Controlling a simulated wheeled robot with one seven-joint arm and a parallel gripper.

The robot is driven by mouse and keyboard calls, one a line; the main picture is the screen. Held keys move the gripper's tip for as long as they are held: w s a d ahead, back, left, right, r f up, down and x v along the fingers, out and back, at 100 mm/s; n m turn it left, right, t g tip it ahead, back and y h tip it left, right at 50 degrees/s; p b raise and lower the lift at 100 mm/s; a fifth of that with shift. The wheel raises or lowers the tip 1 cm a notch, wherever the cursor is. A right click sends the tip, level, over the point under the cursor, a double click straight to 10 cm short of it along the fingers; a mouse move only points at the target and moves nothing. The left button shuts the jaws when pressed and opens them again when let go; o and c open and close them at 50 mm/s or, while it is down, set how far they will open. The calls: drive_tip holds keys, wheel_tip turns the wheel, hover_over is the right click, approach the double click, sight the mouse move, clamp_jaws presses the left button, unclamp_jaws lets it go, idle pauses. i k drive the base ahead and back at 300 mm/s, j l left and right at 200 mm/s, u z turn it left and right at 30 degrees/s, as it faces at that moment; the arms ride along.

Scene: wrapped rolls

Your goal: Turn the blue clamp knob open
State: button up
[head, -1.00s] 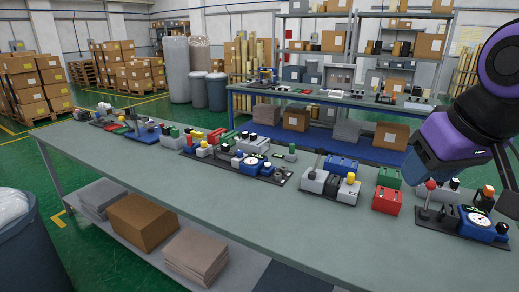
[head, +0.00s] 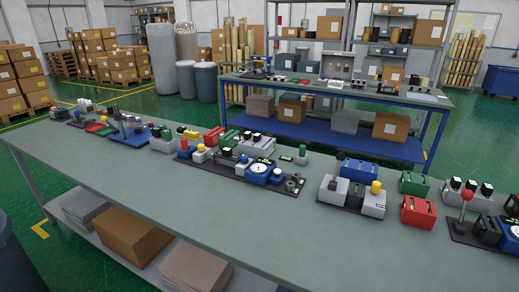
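The long grey-green workbench (head: 160,200) runs across the head view and carries several dark panels with small devices. I cannot tell for sure which part is the blue clamp knob. The middle panel has a blue dial gauge (head: 259,172) beside grey and dark parts. A blue block (head: 358,169) stands behind the grey device with a yellow knob (head: 375,190). My gripper is not in view.
A red block (head: 418,212), a green block (head: 414,184) and a red-ball lever (head: 467,198) stand at the bench's right. Cartons (head: 133,238) lie on the shelf below. A second bench (head: 340,92) stands behind across a green floor. The bench's front strip is clear.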

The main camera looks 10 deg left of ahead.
sight(244, 158)
drive_tip(key=i+j+z, duration=0.15)
drive_tip(key=j, duration=0.65)
drive_tip(key=i+j+z, duration=0.2)
drive_tip(key=j, duration=0.55)
drive_tip(key=j+z, duration=0.15)
drive_tip(key=j, duration=0.65)
drive_tip(key=i+j, duration=0.1)
drive_tip(key=j, duration=2.1)
